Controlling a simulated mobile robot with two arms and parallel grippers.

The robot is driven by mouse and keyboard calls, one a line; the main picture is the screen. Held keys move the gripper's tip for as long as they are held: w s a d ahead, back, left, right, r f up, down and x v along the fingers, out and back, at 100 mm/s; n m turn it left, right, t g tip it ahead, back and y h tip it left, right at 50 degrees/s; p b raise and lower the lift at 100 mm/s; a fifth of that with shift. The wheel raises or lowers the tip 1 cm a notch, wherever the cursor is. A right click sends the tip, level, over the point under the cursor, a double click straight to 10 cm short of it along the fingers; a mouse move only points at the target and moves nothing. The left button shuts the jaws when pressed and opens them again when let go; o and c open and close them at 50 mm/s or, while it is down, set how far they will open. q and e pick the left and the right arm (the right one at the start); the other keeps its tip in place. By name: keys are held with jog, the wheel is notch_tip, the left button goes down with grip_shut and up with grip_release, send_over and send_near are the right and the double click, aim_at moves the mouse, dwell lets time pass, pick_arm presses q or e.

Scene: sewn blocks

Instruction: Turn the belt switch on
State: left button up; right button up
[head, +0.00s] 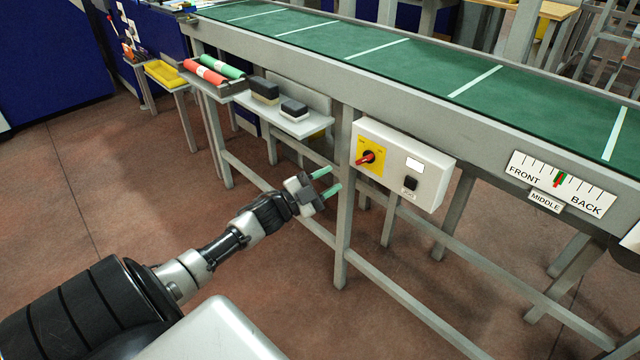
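The belt switch is a red rotary knob (366,158) on a yellow plate, on the left part of a white control box (430,178). The knob's handle looks slanted toward the lower left. My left gripper (328,180) is left of and a little below the box, apart from it. Its two green-tipped fingers are spread with nothing between them. My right gripper is not in view.
The green conveyor belt (420,62) with white stripes runs along the top. A scale plate (561,183) is at the right. A side shelf (300,124) holds black blocks, with red and green rolls beside it. A frame leg (343,215) stands just right of the gripper.

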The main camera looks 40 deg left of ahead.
pick_arm(q)
jog(key=shift+v, duration=1.25)
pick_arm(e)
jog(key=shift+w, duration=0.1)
pick_arm(q)
jog(key=shift+w, duration=0.1)
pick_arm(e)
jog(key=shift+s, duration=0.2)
